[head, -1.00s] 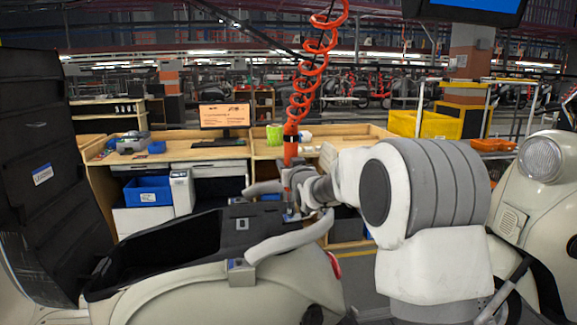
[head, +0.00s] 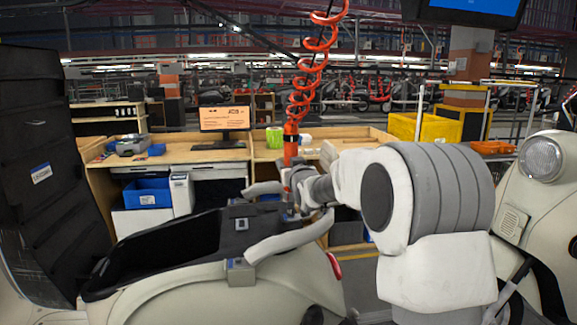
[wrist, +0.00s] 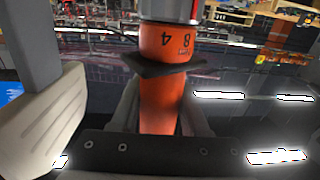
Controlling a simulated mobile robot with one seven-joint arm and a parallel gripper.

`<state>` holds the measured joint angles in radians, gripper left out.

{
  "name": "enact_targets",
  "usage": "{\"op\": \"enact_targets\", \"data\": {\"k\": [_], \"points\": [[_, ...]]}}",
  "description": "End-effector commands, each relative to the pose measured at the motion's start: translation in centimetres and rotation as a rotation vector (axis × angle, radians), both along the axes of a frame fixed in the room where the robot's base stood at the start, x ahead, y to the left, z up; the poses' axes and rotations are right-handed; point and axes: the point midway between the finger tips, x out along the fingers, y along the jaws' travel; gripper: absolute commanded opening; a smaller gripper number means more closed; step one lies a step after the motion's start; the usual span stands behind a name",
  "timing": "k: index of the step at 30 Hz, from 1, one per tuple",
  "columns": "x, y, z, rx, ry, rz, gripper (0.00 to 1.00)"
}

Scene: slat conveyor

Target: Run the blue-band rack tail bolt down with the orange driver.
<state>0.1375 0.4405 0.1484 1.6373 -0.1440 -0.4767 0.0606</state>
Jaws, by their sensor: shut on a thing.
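The orange driver (head: 291,147) hangs upright from a red coiled hose above the scooter's tail. My gripper (head: 299,187) is shut on it from the right. In the wrist view, the driver's orange body (wrist: 162,98) carries dark marks and a black collar, and a pale finger shows at the left. The grey rack (head: 285,241) curves around the tail of the cream scooter (head: 230,298). The driver's lower end is at the rack's rear end, partly behind my gripper. I cannot see the tail bolt or make out a blue band, or tell whether the driver touches the bolt.
The open black seat (head: 38,150) stands at the left over the dark storage well (head: 165,248). Another scooter (head: 525,200) is close at the right. Behind are a wooden bench (head: 185,155), a blue bin (head: 148,192) and a yellow crate (head: 425,127).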

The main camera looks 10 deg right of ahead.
Motion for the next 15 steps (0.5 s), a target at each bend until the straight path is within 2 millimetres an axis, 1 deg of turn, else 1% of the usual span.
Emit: {"op": "enact_targets", "data": {"k": [15], "points": [[0.01, -0.02, -0.56, 0.000, 0.004, 0.000, 0.00]]}}
